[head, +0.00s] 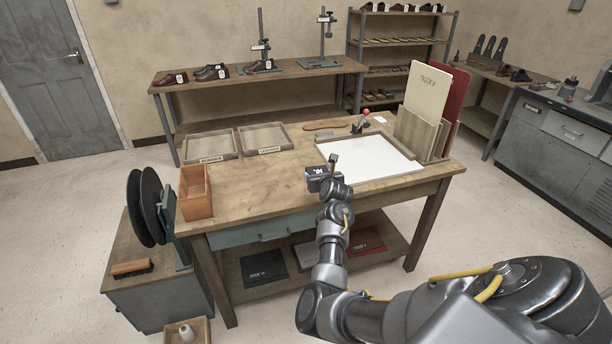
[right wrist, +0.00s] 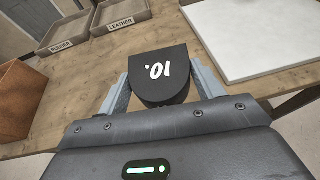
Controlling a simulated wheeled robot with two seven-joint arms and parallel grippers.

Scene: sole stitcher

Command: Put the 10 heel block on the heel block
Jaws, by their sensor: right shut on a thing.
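In the head view the block (head: 317,180) shows as a small dark shape at my right gripper (head: 325,175), over the front middle of the wooden workbench (head: 260,195). I cannot tell its height above the bench. I cannot make out a second heel block. My left gripper is not in view.
On the bench, a white board (head: 370,158) lies right of the block. Two shallow trays, rubber (head: 209,146) and leather (head: 265,138), lie at the back left. An orange-brown open box (head: 196,205) stands at the left edge. Bare wood lies left of the block.

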